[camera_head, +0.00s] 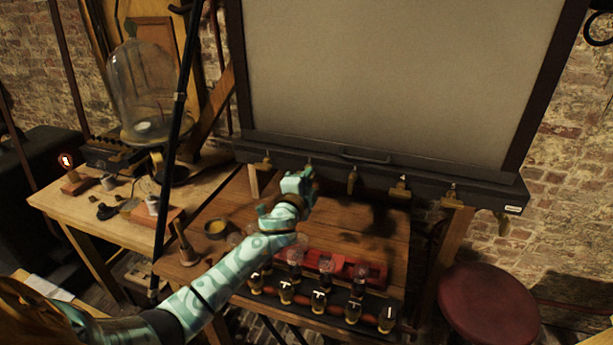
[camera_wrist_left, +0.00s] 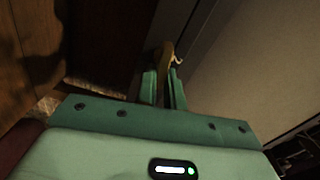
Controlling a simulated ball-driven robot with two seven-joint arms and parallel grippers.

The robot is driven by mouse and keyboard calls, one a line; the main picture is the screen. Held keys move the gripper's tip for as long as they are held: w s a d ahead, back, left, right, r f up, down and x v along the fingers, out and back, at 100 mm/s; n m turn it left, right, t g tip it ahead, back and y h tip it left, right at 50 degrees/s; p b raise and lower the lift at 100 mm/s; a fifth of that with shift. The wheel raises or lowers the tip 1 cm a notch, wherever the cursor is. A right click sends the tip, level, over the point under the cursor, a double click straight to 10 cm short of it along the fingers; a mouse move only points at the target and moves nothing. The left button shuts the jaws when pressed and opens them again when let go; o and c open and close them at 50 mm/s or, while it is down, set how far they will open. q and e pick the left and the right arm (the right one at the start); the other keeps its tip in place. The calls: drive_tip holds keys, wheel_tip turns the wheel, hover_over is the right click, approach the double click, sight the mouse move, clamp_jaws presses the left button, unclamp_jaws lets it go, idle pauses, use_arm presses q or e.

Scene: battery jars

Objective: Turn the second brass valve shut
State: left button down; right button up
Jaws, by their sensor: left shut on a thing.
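A row of brass valves hangs along the dark rail under the big pale panel in the head view. My left gripper (camera_head: 306,176) is at the second brass valve from the left (camera_head: 308,161), which it partly hides. In the left wrist view, my left gripper's green fingers (camera_wrist_left: 164,88) are closed on a curved brass lever (camera_wrist_left: 165,54). The first valve (camera_head: 263,163) is to its left, and the third valve (camera_head: 352,179) hangs free to its right. My right gripper is not in view.
Below my left arm, the wooden table holds a red rack (camera_head: 365,273) with glass jars and a row of dark knobs (camera_head: 319,301). A brass bowl (camera_head: 217,227) sits at left. A red stool (camera_head: 487,304) stands at right, a glass bell jar (camera_head: 143,85) at far left.

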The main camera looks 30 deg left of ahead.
use_arm(q)
drive_tip(key=shift+f+m, duration=0.15)
drive_tip(key=shift+m, duration=0.75)
drive_tip(key=c, duration=1.5)
unclamp_jaws()
drive_tip(key=shift+d, duration=0.1)
drive_tip(key=shift+s, duration=0.1)
drive_tip(key=p+v, duration=0.1)
drive_tip(key=v, duration=1.5)
drive_tip(key=shift+s+f, duration=0.1)
